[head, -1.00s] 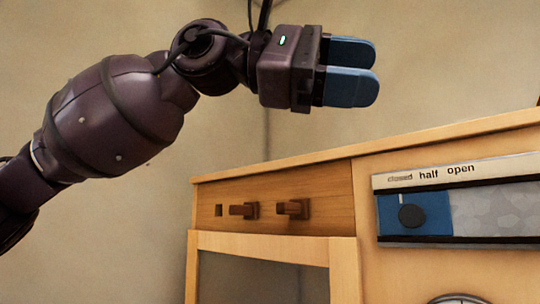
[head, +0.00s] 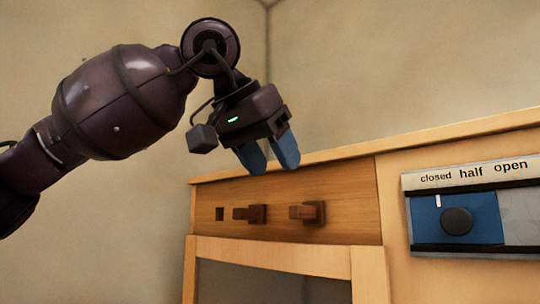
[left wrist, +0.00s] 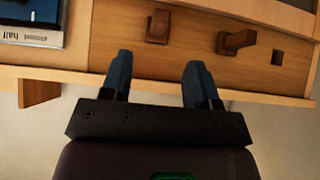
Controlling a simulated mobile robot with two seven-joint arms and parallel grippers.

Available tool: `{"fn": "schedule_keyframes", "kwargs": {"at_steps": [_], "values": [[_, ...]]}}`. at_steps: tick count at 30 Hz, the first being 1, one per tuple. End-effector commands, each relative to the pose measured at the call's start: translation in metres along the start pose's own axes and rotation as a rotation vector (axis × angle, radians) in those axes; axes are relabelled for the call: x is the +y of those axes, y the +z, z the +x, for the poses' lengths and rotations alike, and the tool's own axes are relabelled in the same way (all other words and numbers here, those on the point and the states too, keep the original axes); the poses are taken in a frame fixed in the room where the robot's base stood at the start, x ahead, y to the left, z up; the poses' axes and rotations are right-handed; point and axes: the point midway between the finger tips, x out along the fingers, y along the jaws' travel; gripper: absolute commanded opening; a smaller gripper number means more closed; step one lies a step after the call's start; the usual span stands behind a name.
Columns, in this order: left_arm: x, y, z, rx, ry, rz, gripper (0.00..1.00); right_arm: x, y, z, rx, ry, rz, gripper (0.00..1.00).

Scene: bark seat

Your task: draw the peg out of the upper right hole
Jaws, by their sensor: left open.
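The right-hand brown peg (head: 307,212) sticks out of a square plate on the wooden front panel (head: 345,195). It also shows in the upside-down left wrist view (left wrist: 158,27), ahead of the gap between the fingers. A second brown peg (head: 248,213) sits left of it, and an empty square hole (head: 219,214) is farther left. My left gripper (head: 269,155) is open and empty, with blue fingers pointing down, above the pegs near the cabinet's top edge. Both fingers also show apart in the left wrist view (left wrist: 158,68). My right gripper is in neither view.
On the right of the cabinet is a sliding panel (head: 456,219) with a dark round knob, under a label (head: 470,172) reading closed, half, open. A framed dark door (head: 270,282) lies below the pegs. The space before the pegs looks clear.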

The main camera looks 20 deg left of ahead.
Motion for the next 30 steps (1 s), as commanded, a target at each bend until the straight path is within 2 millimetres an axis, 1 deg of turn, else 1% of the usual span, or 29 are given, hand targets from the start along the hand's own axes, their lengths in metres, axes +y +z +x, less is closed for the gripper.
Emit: {"fn": "schedule_keyframes", "kwargs": {"at_steps": [10,20,24,30], "values": [[0.001,0.002,0.032,0.000,0.003,-0.003,0.55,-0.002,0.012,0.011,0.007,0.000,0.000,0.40],[0.000,0.002,0.065,0.000,0.003,-0.005,0.55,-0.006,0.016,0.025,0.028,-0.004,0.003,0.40],[0.000,0.000,0.076,-0.002,0.003,-0.004,0.55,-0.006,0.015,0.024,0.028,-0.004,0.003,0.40],[0.001,0.000,0.093,-0.001,0.004,-0.003,0.55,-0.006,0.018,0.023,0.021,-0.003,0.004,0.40]]}}
